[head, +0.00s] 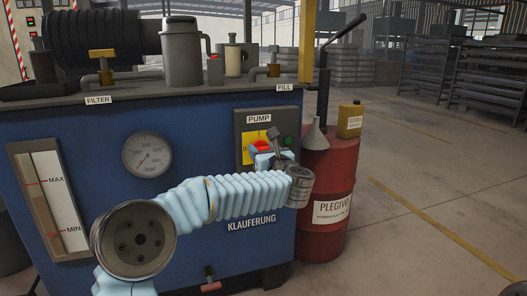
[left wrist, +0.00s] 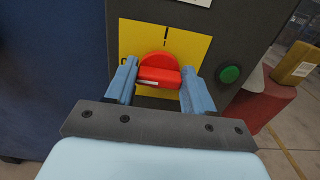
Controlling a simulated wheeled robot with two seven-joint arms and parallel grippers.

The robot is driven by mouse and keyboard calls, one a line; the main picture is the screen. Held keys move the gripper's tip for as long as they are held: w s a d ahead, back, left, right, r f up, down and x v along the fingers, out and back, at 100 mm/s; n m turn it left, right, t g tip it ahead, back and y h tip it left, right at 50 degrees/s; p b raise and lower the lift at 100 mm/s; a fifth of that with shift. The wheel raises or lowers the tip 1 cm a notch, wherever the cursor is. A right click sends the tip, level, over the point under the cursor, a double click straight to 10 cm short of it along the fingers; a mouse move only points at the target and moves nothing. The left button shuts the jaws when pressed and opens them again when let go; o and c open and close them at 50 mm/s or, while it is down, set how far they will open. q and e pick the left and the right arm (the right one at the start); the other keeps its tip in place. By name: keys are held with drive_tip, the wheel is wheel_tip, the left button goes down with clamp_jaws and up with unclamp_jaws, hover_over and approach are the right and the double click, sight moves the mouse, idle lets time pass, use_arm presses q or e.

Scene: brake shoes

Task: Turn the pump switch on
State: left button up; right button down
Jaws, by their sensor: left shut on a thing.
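The pump switch is a red rotary knob (left wrist: 158,72) on a yellow plate (left wrist: 190,45), on the dark panel under the PUMP label (head: 258,119). In the left wrist view its red grip bar lies roughly crosswise between the two blue fingers. My left gripper (left wrist: 158,80) is shut on this knob. In the head view the knob (head: 261,146) is partly hidden by my gripper (head: 264,156) and wrist. A green button or lamp (left wrist: 230,74) sits right of the yellow plate; it also shows in the head view (head: 288,141). My right gripper is not in view.
The blue hydraulic unit (head: 90,180) carries a pressure gauge (head: 147,154) and a level window (head: 50,200). A red barrel (head: 325,180) with a funnel (head: 315,136) and a yellow can (head: 350,120) stands close to the right of the panel.

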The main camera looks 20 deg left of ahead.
use_arm(q)
drive_tip(key=shift+m, duration=0.3)
drive_tip(key=shift+w+d+f+m+p, duration=0.1)
drive_tip(key=shift+m+p, duration=1)
drive_tip(key=shift+m, duration=1.75)
drive_tip(key=shift+d+f+m+p, duration=0.1)
drive_tip(key=shift+m+p, duration=1)
drive_tip(key=shift+m, duration=1.8)
drive_tip(key=shift+w+d+f+m+p, duration=0.1)
drive_tip(key=shift+m+p, duration=1)
drive_tip(key=shift+m, duration=1.75)
drive_tip(key=o, duration=1)
drive_tip(key=shift+s, duration=0.15)
